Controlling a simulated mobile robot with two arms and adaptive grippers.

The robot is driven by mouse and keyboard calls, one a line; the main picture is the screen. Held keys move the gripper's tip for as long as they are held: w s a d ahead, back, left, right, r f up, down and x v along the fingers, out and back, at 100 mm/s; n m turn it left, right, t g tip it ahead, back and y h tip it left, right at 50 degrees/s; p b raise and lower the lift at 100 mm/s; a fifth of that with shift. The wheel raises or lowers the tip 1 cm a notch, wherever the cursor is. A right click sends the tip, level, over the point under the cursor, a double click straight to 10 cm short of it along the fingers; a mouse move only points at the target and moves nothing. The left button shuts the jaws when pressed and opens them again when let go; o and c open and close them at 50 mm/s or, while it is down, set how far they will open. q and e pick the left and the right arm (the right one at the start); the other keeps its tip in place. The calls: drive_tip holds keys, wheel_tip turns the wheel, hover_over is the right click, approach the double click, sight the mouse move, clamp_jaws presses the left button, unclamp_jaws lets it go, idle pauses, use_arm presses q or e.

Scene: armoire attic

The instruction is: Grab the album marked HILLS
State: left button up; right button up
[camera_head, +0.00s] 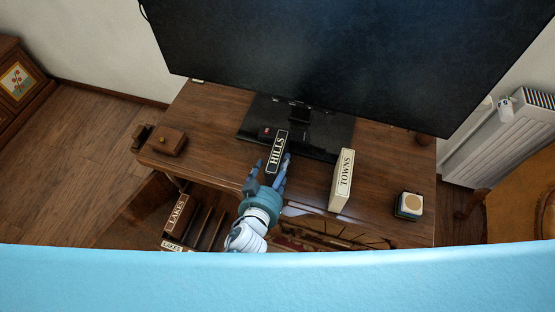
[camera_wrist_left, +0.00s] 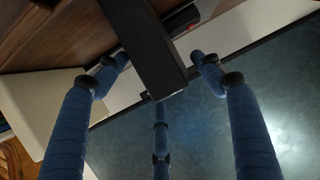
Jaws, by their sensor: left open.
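The dark album marked HILLS (camera_head: 277,150) stands upright on the wooden desk, its spine label facing up toward the head camera. In the left wrist view the album (camera_wrist_left: 143,45) shows as a dark block between my fingers. My left gripper (camera_head: 268,170) is open at the album's near end, with blue fingers on either side. In the left wrist view, the left gripper (camera_wrist_left: 158,60) has spread fingers, with gaps visible beside the album; whether any finger touches it is unclear. My right gripper is not in view.
A cream album marked TOWNS (camera_head: 343,180) stands to the right. A large black screen (camera_head: 340,60) on a dark stand (camera_head: 330,135) is close behind. LAKES (camera_head: 177,214) sits lower left. A small wooden box (camera_head: 169,142) and a cream-topped block (camera_head: 409,204) lie on the desk.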

sight(280, 156)
use_arm(q)
drive_tip(key=x, duration=0.6)
drive_tip(key=shift+w+r, duration=0.15)
drive_tip(key=shift+r, duration=0.1)
drive_tip(key=c, duration=1.5)
drive_tip(key=shift+r, duration=0.15)
drive_tip(key=shift+c, duration=0.8)
drive_tip(key=shift+r, duration=0.1)
